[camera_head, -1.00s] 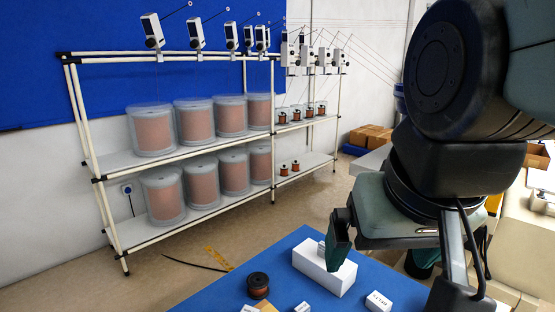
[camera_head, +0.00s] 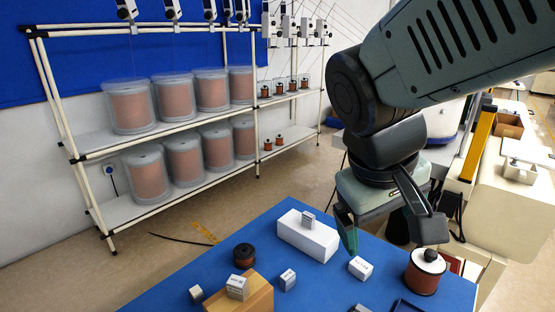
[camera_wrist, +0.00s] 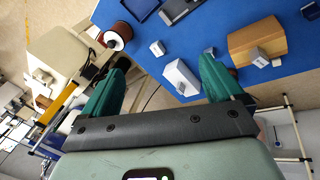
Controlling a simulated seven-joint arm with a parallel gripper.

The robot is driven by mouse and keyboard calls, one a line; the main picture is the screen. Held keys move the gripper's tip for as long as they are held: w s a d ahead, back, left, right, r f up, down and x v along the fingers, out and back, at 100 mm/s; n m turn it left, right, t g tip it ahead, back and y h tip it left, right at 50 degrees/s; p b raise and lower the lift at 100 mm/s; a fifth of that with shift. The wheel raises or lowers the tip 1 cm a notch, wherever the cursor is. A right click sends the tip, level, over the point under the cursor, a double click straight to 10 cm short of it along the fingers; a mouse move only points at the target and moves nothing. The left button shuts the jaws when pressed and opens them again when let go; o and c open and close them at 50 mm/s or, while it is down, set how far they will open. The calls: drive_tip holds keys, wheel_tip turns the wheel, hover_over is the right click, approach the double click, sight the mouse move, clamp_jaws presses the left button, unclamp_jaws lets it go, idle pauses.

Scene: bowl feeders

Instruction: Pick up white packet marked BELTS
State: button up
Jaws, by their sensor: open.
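A small white packet (camera_head: 361,268) with dark lettering lies on the blue table, between a white box and a copper spool. Its lettering looks like BELTS but is too small to read surely. It also shows in the wrist view (camera_wrist: 157,48), between the lines of my fingers. My gripper (camera_head: 388,230) is open and empty, above and behind this packet, with its fingers pointing down. Other white packets sit on the white box (camera_head: 308,219), on the table (camera_head: 288,279) and on a wooden block (camera_head: 237,287); their marks are unclear.
The long white box (camera_head: 320,240) is left of my gripper. The copper spool (camera_head: 426,272) stands right of the packet, a dark spool (camera_head: 244,256) further left. The wooden block (camera_head: 260,296) and a dark tray (camera_head: 405,306) are nearer the front edge.

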sight(358, 268)
drive_tip(key=w+d+f+n+g+h, duration=0.1)
drive_tip(key=w+d+f+n+h, duration=0.3)
drive_tip(key=w+f, duration=0.35)
drive_tip(key=w+d+f+n+h, duration=0.3)
drive_tip(key=w+f+n+h, duration=0.1)
drive_tip(key=w+f+n, duration=0.3)
drive_tip(key=w+f+n+t, duration=0.2)
drive_tip(key=f+n, duration=0.1)
drive_tip(key=f, duration=0.4)
drive_tip(key=w+a+f+n+t, duration=0.1)
drive_tip(key=f+n+t, duration=0.1)
drive_tip(key=f+n, duration=0.2)
drive_tip(key=w+a+f+n+t, duration=0.1)
drive_tip(key=f+n, duration=0.3)
drive_tip(key=f, duration=0.6)
drive_tip(key=shift+w+t, duration=0.6)
drive_tip(key=shift+w, duration=0.2)
drive_tip(key=shift+n, duration=0.3)
drive_tip(key=x, duration=0.5)
drive_tip(key=shift+w+a+f, duration=0.1)
drive_tip(key=shift+a+f, duration=0.05)
drive_tip(key=shift+f, duration=0.3)
drive_tip(key=shift+y, duration=0.3)
drive_tip(key=shift+x, duration=2.85)
drive_tip(key=shift+r, duration=0.15)
drive_tip(key=c, duration=1.1)
drive_tip(key=shift+r, duration=0.1)
